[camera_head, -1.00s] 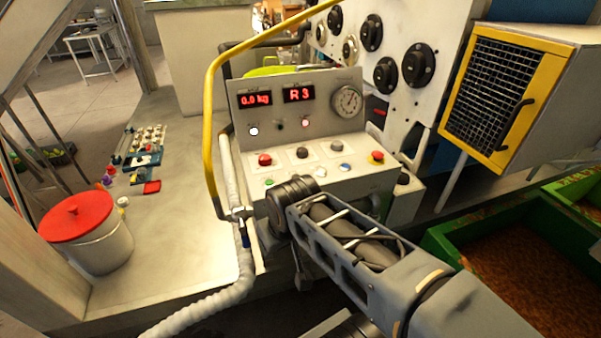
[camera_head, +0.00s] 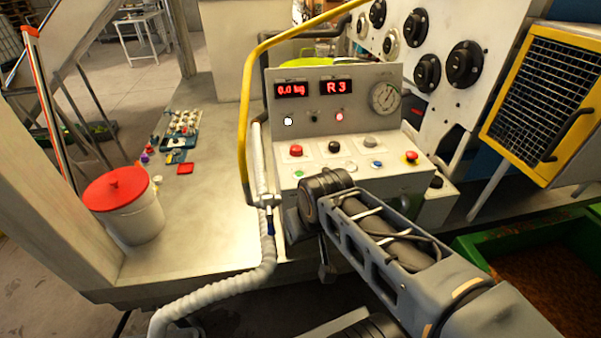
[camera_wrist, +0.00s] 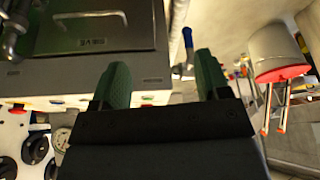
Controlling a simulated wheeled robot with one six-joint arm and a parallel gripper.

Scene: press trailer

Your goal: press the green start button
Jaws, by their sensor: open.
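The control panel (camera_head: 340,187) stands in the middle of the head view. A small green button (camera_head: 299,174) is at the left of its sloping face, below a red button (camera_head: 296,150). My arm's dark end covers part of the panel's lower front, just right of and below the green button. My gripper (camera_wrist: 160,74) is open and empty in the wrist view, its two green fingers apart. It is hidden behind my arm in the head view.
A yellow rail (camera_head: 243,130) and a ribbed white hose (camera_head: 225,284) run left of the panel. A red-lidded bucket (camera_head: 133,218) stands on the left deck. A yellow-framed mesh guard (camera_head: 535,90) is at right. A red emergency stop (camera_head: 411,157) sits at the panel's right.

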